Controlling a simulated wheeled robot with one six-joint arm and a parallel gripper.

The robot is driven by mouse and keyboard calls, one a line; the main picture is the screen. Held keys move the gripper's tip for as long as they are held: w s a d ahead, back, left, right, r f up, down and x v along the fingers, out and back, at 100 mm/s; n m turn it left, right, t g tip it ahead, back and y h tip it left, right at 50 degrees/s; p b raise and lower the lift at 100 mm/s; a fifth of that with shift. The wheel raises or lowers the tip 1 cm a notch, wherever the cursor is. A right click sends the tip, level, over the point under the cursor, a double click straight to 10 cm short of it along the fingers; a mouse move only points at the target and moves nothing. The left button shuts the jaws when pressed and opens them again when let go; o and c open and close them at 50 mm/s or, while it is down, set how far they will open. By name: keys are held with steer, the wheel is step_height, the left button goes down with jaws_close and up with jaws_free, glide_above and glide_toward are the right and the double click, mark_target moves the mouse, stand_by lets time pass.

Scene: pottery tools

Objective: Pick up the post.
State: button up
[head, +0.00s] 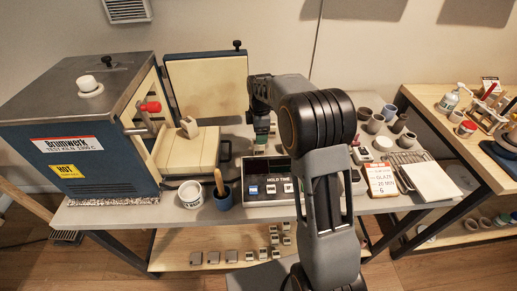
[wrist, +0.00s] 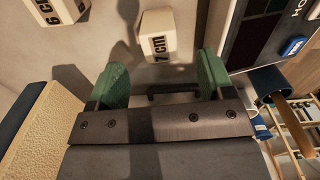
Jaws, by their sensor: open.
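A cream block-shaped post marked "7 cm" (wrist: 158,35) stands on the grey bench top, ahead of the gap between my fingertips in the wrist view. A second cream post marked "6 cm" (wrist: 60,12) is at the top left of that view, partly cut off. My gripper (wrist: 163,80) is open, with green finger pads apart and nothing between them. In the head view my gripper (head: 262,130) points down over the bench, between the kiln and the control box, and the posts below it are largely hidden.
The kiln (head: 80,130) stands at left, its cream front block (head: 185,155) holding a small cream piece (head: 189,127). The control box (head: 268,190) is close by, with a blue cup (head: 222,197) and a white cup (head: 191,194) beside it. A dark handle (wrist: 175,90) lies near my fingers.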

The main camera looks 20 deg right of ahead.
mark_target(259, 148)
steer(key=shift+w+a+f+p, duration=0.15)
steer(key=shift+f+p, duration=0.1)
steer(key=shift+f, duration=1.55)
steer(key=shift+s+a+f+p, duration=0.1)
steer(key=shift+f+p, duration=0.15)
steer(key=shift+f, duration=1.5)
steer(key=c, duration=1.1)
steer(key=shift+r, duration=0.1)
